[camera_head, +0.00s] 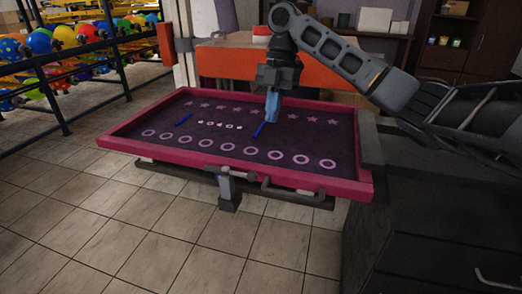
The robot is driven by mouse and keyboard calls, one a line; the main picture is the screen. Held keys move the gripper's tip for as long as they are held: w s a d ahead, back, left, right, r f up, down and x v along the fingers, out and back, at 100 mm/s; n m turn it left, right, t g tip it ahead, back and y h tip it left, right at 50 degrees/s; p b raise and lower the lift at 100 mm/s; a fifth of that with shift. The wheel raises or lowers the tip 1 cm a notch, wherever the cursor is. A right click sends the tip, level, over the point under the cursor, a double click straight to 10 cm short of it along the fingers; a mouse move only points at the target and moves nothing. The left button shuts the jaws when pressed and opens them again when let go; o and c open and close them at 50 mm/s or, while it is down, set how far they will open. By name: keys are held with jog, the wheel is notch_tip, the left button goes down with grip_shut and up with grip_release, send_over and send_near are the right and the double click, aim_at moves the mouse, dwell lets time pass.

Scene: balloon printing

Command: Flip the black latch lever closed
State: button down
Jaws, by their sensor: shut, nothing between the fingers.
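The printing frame has a pink rim (235,175) and a dark purple screen with stars and circles. A grey latch block (228,193) hangs at the middle of its front edge, with a short light lever (238,174) running right from its top. A dark bent handle (297,194) sits to its right along the front edge. I cannot tell which is the black latch lever, or whether it is open or closed. My gripper (272,108) points down over the back right half of the screen, its blue fingertips shut and empty, well away from the front edge.
Blue strips (184,118) lie on the screen. A dark cabinet (445,225) stands at the right. Balloons on a rack (65,40) stand at the left. An orange bench (225,66) is behind. The tiled floor before the frame is clear.

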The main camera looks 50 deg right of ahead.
aim_at(230, 172)
jog(key=b+x, duration=0.1)
jog(key=x, duration=0.9)
jog(key=shift+s+a+f, duration=0.15)
jog(key=shift+a, duration=1.05)
jog(key=shift+s+a+f+p, duration=0.1)
jog(key=shift+a+p, duration=0.1)
jog(key=shift+a, duration=0.15)
jog(key=shift+a+f+p, duration=0.1)
jog(key=shift+a+p, duration=0.05)
jog(key=shift+a, duration=0.25)
jog(key=shift+a, duration=0.1)
